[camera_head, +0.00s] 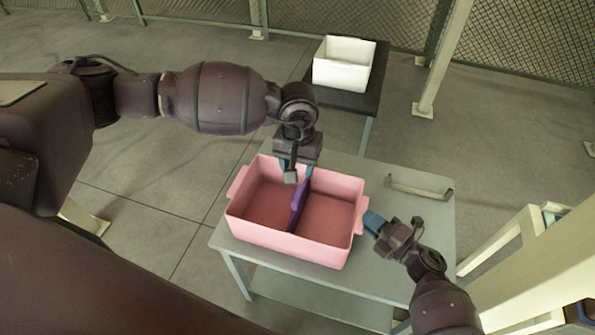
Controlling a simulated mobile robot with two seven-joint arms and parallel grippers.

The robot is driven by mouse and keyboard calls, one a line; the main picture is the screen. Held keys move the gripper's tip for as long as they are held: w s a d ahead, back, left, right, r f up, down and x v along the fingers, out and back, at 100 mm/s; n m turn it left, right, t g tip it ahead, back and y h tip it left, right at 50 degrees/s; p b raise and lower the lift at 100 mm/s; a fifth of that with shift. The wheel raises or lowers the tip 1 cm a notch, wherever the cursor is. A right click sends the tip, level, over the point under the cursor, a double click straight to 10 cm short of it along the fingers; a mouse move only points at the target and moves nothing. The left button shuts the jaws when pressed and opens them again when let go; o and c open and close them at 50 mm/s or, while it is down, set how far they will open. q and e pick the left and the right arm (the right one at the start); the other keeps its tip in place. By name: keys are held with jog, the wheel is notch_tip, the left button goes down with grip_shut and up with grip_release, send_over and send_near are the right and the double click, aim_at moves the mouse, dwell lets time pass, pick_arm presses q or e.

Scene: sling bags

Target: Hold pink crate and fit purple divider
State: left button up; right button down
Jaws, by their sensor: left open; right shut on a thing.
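The pink crate (285,240) stands on the grey table, with a handle tab on its left and right sides. The purple divider (297,208) stands inside the crate near its middle, crossing from the far wall toward the near wall; whether it sits fully down cannot be told. My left gripper (286,174) is open over the crate's far side, close to the divider's far upper end; its fingers partly hide that end. My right gripper (371,226) is shut on the pink crate at its right side, by the right handle.
The grey table (420,236) has free room to the right of the crate, with a grey handle (418,188) at its back right. A white bin (343,64) stands on a dark table (371,88) behind. Beige posts and mesh fencing stand around.

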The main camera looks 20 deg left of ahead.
jog(key=c, duration=1.1)
grip_release()
jog(key=shift+o, duration=0.2)
jog(key=shift+d, duration=0.15)
jog(key=v, duration=1.1)
jog(key=shift+s+d, duration=0.25)
jog(key=shift+d, duration=0.1)
